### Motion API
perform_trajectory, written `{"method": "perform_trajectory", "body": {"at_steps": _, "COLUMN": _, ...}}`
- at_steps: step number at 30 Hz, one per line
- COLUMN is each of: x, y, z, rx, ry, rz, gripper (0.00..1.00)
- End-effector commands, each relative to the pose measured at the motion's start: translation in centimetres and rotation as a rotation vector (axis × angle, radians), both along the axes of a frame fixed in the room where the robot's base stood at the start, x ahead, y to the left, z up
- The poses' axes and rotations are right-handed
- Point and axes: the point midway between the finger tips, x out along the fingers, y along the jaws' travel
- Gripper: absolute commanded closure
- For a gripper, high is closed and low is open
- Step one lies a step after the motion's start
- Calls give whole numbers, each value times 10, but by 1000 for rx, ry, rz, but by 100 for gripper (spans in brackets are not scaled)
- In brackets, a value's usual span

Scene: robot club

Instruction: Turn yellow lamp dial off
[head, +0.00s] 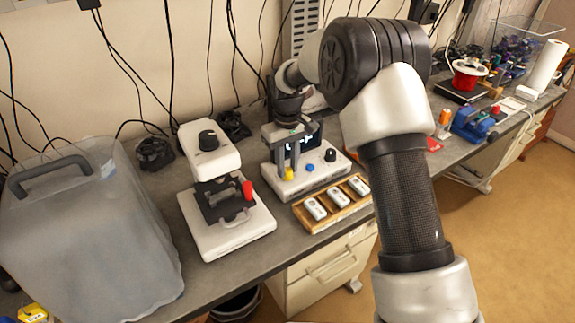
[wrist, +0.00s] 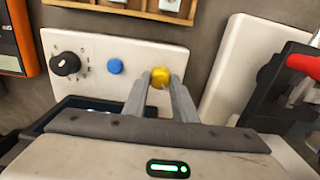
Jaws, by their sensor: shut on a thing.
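The yellow lamp dial (head: 290,174) is a small round knob on the front panel of a white bench device (head: 322,181). In the wrist view the yellow dial (wrist: 159,73) sits between the fingertips of my gripper (wrist: 161,80), with one finger on each side. My gripper (head: 288,160) reaches down to the dial from above in the head view and is shut on it. The dial's underside and any marks around it are hidden or too small to read. A blue button (wrist: 115,66) and a black dial (wrist: 66,64) are on the same panel.
A wooden tray (head: 312,228) with several small white items lies just in front of the device. A white microscope-like instrument (head: 234,234) with a red knob (head: 247,190) stands close on the left. A large translucent container (head: 95,240) is further left.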

Motion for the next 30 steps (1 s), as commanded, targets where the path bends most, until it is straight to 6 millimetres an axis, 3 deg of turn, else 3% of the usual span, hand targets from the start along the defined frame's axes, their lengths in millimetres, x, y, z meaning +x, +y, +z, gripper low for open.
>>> {"method": "perform_trajectory", "body": {"at_steps": 6, "x": 0, "y": 0, "z": 0, "rx": 0, "ry": -1, "rz": 2, "gripper": 98}}
{"method": "perform_trajectory", "body": {"at_steps": 7, "x": 0, "y": 0, "z": 0, "rx": 0, "ry": -1, "rz": 1, "gripper": 74}}
{"method": "perform_trajectory", "body": {"at_steps": 10, "x": 0, "y": 0, "z": 0, "rx": 0, "ry": -1, "rz": 1, "gripper": 57}}
{"method": "perform_trajectory", "body": {"at_steps": 22, "x": 1, "y": 0, "z": 7, "rx": 0, "ry": -2, "rz": 0, "gripper": 57}}
{"method": "perform_trajectory", "body": {"at_steps": 26, "x": 1, "y": 0, "z": 27, "rx": 1, "ry": -5, "rz": -1, "gripper": 57}}
{"method": "perform_trajectory", "body": {"at_steps": 30, "x": 1, "y": 0, "z": 60, "rx": 2, "ry": -6, "rz": -1, "gripper": 57}}
